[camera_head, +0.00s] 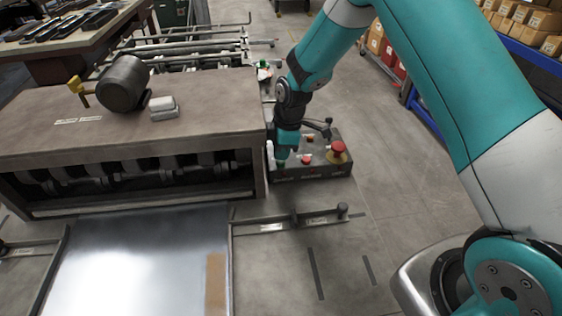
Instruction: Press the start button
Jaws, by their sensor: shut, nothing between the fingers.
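A dark control box (318,171) stands at the right end of the machine. A large red mushroom button (338,149) is on its right part, and a small red button (306,159) is near its middle. My gripper (281,161) points down over the left part of the box, its tip at or just above the top face. It is shut and empty. A green patch shows at its tip; I cannot tell whether it is the start button or whether they touch. The gripper hides this part of the panel.
The machine (190,129) has rollers under its tan top, where a dark cylindrical motor (123,83) stands. A metal sheet (140,265) lies in front between side guides. A blue shelf (520,52) with boxes is at the right. The floor right of the control box is clear.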

